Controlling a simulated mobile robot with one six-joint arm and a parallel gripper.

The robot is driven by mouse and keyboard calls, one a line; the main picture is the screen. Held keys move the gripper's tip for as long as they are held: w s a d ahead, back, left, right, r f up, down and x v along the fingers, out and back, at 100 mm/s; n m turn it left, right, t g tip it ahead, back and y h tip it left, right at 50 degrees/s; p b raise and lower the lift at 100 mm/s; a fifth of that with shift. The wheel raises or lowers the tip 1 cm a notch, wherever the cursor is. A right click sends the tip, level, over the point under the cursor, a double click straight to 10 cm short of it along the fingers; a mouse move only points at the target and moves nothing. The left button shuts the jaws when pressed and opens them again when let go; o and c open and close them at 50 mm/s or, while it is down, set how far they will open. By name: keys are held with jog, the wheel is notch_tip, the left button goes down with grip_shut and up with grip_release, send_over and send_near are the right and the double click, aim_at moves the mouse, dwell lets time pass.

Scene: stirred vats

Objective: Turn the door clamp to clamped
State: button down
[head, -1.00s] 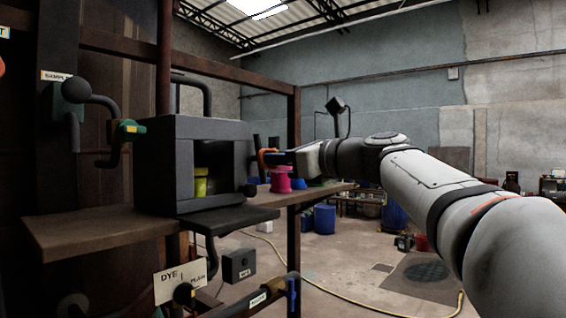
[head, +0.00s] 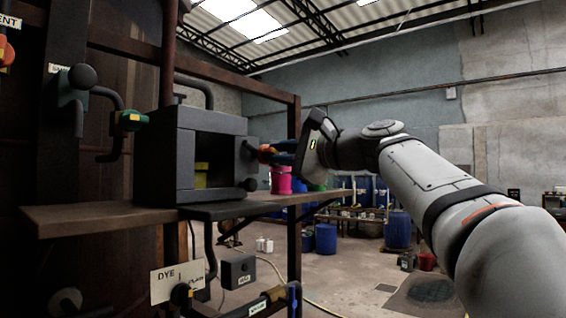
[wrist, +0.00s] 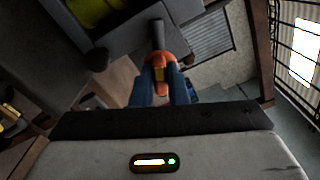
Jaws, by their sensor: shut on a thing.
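The door clamp (head: 266,149) is a dark lever with an orange grip on the right side of a dark grey box (head: 208,119). My gripper (head: 278,153) is shut on the orange grip, reaching it from the right. In the wrist view the clamp's orange grip (wrist: 158,62), with a yellow patch, sits between my blue fingers (wrist: 160,86). The clamp's grey shaft runs from it towards the box. The box's front is open and a yellow-green object (head: 201,175) shows inside. The fingers hide part of the grip.
The box stands on a brown shelf (head: 90,219). A pink spool (head: 281,180) stands on the shelf just below my gripper. A rusty post (head: 294,130) rises close behind it.

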jog(key=n+b, duration=0.2)
jog(key=n, duration=0.2)
jog(key=shift+f+n, duration=0.15)
jog(key=shift+n, duration=0.25)
dwell(0.4)
jog(key=c, duration=1.4)
grip_release()
jog(key=shift+c, duration=0.2)
jog(key=shift+s, duration=0.1)
jog(key=b+v, duration=0.1)
jog(key=v, duration=0.6)
jog(key=shift+s+d+b, duration=0.2)
jog(key=shift+d+b, duration=0.05)
jog(key=shift+b, duration=0.15)
jog(key=shift+f, duration=0.1)
